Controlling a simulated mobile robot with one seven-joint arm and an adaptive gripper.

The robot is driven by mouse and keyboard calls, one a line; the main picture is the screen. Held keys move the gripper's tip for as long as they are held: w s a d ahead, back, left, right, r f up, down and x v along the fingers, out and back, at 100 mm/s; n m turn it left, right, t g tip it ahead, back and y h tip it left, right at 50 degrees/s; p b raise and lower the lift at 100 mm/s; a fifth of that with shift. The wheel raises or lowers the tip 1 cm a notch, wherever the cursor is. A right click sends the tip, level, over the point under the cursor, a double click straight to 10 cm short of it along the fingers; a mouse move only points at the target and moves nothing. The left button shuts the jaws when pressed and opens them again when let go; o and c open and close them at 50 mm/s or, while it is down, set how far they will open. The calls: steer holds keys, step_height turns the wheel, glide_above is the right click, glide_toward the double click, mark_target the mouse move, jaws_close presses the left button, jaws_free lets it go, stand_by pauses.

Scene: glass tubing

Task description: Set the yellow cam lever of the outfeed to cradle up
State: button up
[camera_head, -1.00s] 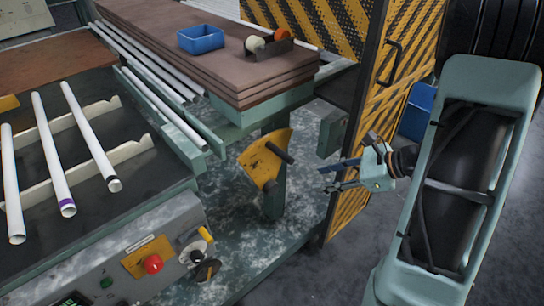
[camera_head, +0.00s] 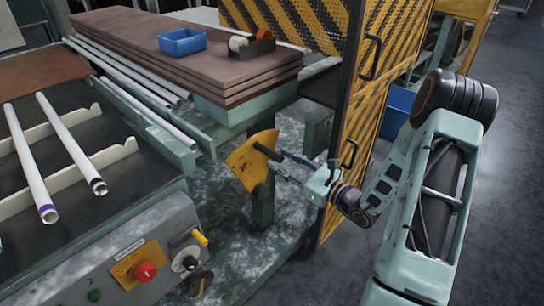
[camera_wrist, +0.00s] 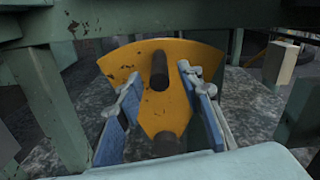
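The yellow cam lever (camera_head: 246,164) is a worn, fan-shaped plate on a green post, with its wide edge up. A dark peg handle (camera_head: 267,152) sticks out of its face. In the wrist view the plate (camera_wrist: 185,52) fills the middle, with the peg (camera_wrist: 159,70) upright near its centre and a dark pivot (camera_wrist: 166,143) below. My gripper (camera_head: 281,163) is open in front of the lever. Its two blue-grey fingers (camera_wrist: 160,84) show on either side of the peg, with a gap on both sides. Whether the fingertips touch the plate, I cannot tell.
Left is a control panel with a red button (camera_head: 145,271) and a small yellow handle (camera_head: 200,238). White tubes (camera_head: 72,145) lie on a rack. Behind stand stacked boards with a blue bin (camera_head: 182,42). A striped yellow-black guard door (camera_head: 362,150) stands close behind my gripper.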

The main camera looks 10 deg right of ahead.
mark_target(272, 155)
steer(key=shift+x, duration=2.2)
steer(key=shift+c, duration=0.4)
steer(key=shift+s, duration=0.1)
jaws_close()
